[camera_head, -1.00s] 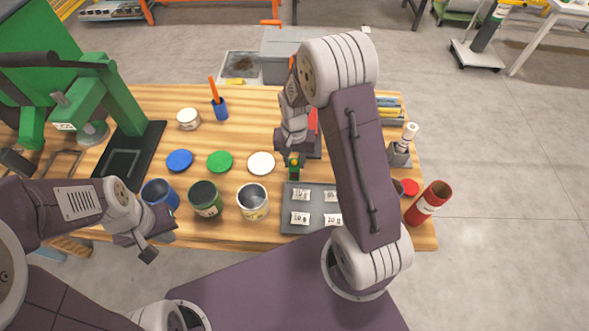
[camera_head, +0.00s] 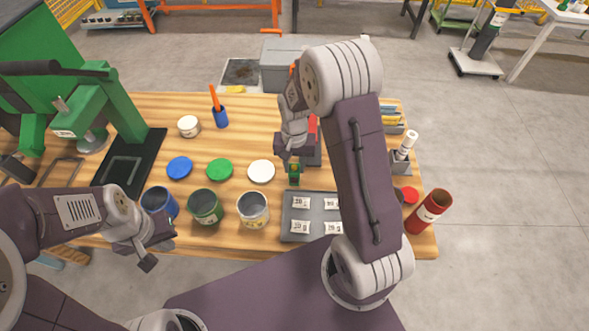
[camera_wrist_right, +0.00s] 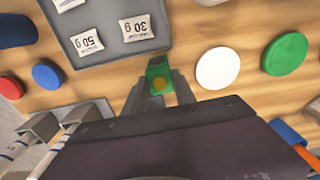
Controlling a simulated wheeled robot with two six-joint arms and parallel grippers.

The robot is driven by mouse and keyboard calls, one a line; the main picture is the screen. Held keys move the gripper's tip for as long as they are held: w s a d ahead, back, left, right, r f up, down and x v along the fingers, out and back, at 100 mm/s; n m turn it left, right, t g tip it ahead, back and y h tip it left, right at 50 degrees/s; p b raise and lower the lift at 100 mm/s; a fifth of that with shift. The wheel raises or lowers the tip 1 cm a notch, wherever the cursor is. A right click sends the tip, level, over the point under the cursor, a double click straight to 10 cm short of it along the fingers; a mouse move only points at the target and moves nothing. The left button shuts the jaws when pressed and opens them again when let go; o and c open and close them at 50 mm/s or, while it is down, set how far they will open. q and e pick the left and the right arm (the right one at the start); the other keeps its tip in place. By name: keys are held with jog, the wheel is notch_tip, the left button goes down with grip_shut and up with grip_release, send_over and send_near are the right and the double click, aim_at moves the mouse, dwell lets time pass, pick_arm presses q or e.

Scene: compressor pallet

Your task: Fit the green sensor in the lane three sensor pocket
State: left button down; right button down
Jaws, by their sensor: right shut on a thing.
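My right gripper (camera_wrist_right: 160,88) is shut on a small green block-shaped piece with a round yellow spot (camera_wrist_right: 159,70), taken here as the green sensor. In the head view the green piece (camera_head: 294,173) is at the tips of the right gripper (camera_head: 292,164), just behind the grey tray. I cannot tell whether it touches the bench. My left gripper (camera_head: 157,251) is empty, with fingers apart, by the bench's front edge near the blue can. No sensor pocket or lane marking can be made out.
A grey tray (camera_head: 285,230) holds labelled packets, marked in grams. Open blue (camera_head: 158,203), green (camera_head: 205,208) and white (camera_head: 253,211) cans stand left of it, with lids behind. A green press (camera_head: 105,105) is at left.

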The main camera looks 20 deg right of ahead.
jog(key=r, duration=0.1)
jog(key=s+r, duration=0.1)
jog(key=r, duration=0.1)
jog(key=s+a+r, duration=0.1)
jog(key=s+r, duration=0.5)
jog(key=s, duration=0.4)
jog(key=shift+s+a+r, duration=0.2)
jog(key=shift+s+a, duration=0.15)
jog(key=shift+a, duration=0.05)
